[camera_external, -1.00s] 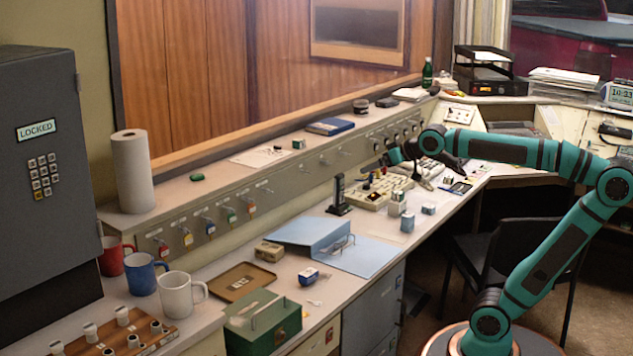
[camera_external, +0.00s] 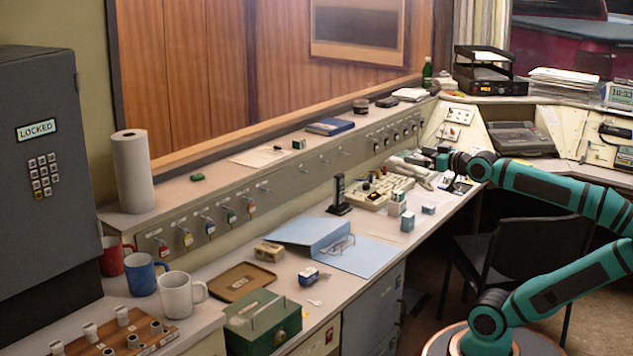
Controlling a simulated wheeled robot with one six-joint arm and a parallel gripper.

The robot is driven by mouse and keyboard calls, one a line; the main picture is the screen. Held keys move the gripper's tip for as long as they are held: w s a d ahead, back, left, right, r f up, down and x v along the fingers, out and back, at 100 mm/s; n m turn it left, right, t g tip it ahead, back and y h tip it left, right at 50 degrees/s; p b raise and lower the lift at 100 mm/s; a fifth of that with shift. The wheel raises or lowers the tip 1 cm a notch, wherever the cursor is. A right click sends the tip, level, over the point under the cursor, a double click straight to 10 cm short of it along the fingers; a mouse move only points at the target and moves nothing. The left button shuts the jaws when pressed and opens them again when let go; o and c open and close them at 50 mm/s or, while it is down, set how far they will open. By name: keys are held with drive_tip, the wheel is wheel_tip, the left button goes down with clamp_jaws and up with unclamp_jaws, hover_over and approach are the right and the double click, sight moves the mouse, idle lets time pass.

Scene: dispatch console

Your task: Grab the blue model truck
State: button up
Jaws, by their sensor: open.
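A small blue and white object (camera_external: 309,275), which looks like the blue model truck, sits on the desk between the brown tray and the blue binder. It is too small to make out its details. My gripper (camera_external: 424,154) is far from it, at the back right over the desk beyond the button panel. It is open. Its fingers are small and partly blend with the grey items behind them, and I see nothing held.
A blue open binder (camera_external: 362,257), a brown tray (camera_external: 239,290), a green cash box (camera_external: 276,330) and a tan box (camera_external: 269,251) surround the blue object. A black upright radio (camera_external: 339,196) and the button panel (camera_external: 376,188) stand farther back. A black chair (camera_external: 500,247) is beside the desk.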

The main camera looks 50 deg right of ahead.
drive_tip(key=c, duration=0.5)
drive_tip(key=shift+w, duration=0.1)
drive_tip(key=g, duration=1.7)
hover_over(309, 272)
wheel_tip(309, 272, down, 17)
drive_tip(key=shift+m, duration=0.3)
drive_tip(key=f, duration=1.1)
drive_tip(key=shift+s+a+f, duration=0.1)
drive_tip(key=shift+s+a, duration=0.25)
drive_tip(key=shift+s, duration=0.05)
drive_tip(key=shift+w+d+f, duration=0.15)
drive_tip(key=shift+f, duration=1.2)
drive_tip(key=shift+w+d+f, duration=0.15)
drive_tip(key=shift+f, duration=1.15)
